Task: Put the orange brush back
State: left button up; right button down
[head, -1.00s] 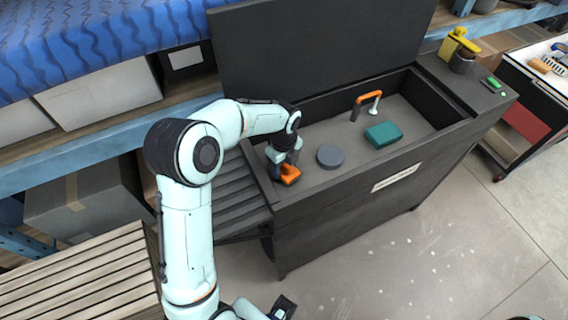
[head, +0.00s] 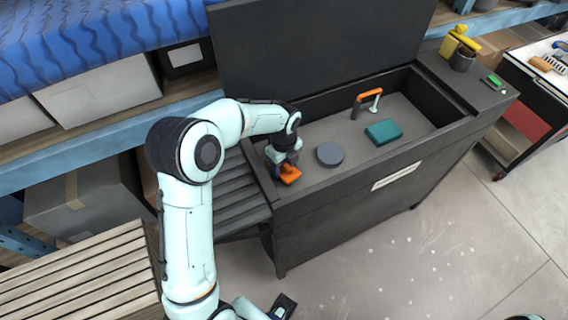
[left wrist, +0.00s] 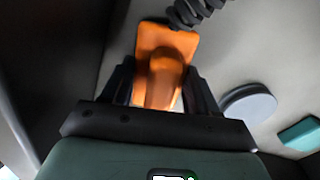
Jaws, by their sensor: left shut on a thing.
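The orange brush (head: 290,174) is at the near left corner of the open dark basin (head: 330,192). My left gripper (head: 284,158) reaches down over it and is shut on it. In the left wrist view the orange brush (left wrist: 162,72) shows between the two dark fingers of my left gripper (left wrist: 162,92), with its wide flat part beyond them. Its underside is hidden, and I cannot tell whether it touches the basin. My right gripper is not in view.
Inside the basin are a grey round disc (head: 330,155), a teal block (head: 384,132) and an orange-and-black arched piece (head: 368,98). The raised lid (head: 320,45) stands behind. A slatted side shelf (head: 235,192) adjoins the left side.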

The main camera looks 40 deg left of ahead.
pick_arm(q)
jog(key=o, duration=1.4)
jog(key=shift+r, duration=0.3)
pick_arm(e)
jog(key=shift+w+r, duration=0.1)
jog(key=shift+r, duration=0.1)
pick_arm(q)
jog(key=shift+r+p, duration=1)
jog(key=shift+r, duration=0.2)
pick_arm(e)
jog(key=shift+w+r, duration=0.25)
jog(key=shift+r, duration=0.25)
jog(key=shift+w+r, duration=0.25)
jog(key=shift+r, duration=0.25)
pick_arm(q)
jog(key=shift+r, duration=0.1)
jog(key=shift+r+p, duration=0.55)
jog(key=shift+r, duration=0.2)
jog(key=shift+r+p, duration=1.45)
jog(key=shift+r, duration=1.3)
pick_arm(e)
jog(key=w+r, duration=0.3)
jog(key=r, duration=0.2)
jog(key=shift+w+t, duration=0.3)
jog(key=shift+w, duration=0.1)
